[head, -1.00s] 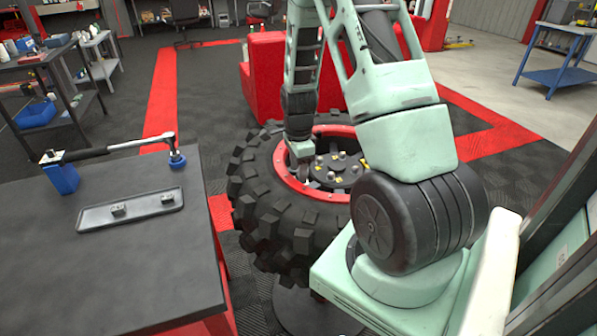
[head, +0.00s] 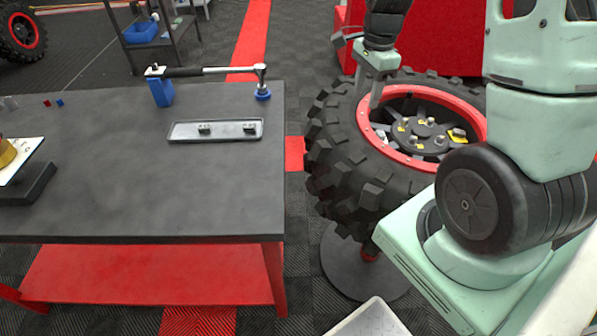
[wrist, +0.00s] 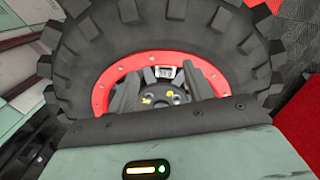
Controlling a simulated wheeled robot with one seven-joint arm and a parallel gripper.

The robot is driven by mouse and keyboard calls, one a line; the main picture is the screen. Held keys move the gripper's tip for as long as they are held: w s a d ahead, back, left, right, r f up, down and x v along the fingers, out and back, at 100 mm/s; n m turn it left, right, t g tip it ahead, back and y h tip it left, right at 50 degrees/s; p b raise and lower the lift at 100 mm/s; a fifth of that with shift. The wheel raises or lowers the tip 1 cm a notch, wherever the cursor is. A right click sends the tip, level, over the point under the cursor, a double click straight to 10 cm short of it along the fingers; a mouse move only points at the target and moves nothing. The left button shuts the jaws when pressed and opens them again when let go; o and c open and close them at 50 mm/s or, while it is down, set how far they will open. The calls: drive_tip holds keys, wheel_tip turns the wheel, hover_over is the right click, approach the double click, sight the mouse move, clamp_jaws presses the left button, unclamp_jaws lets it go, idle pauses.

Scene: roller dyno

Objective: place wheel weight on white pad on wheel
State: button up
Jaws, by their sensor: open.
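The wheel is a black knobby tyre (head: 335,165) with a red rim (head: 372,140), lying flat on a stand. Its dark hub carries bolts and yellow marks. My gripper (head: 376,100) is over the left part of the rim, fingers pointing down. In the wrist view its two fingers are apart, with a small grey-and-white piece (wrist: 165,72) seen between them at the rim's inner side. I cannot tell whether this is a wheel weight, the white pad, or both. Two small grey wheel weights (head: 204,128) (head: 249,127) lie apart in a shallow tray.
The grey tray (head: 185,138) rests on a black-topped table (head: 130,200) left of the wheel. A torque wrench (head: 205,71) and a blue holder (head: 160,92) are behind it. A red block (head: 450,50) stands behind the wheel. A floor gap separates table and wheel.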

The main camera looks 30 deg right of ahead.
drive_tip(key=s+a+r+n, duration=0.2)
drive_tip(key=a+n, duration=0.5)
drive_tip(key=a, duration=0.4)
drive_tip(key=s+a+r+n, duration=0.2)
drive_tip(key=a+n, duration=0.5)
drive_tip(key=a, duration=0.4)
drive_tip(key=s+a+r+n, duration=0.1)
drive_tip(key=s+a+n, duration=1)
drive_tip(key=s+n, duration=0.3)
drive_tip(key=shift+s+a+r, duration=0.3)
drive_tip(key=shift+s+a, duration=0.1)
drive_tip(key=shift+s, duration=0.1)
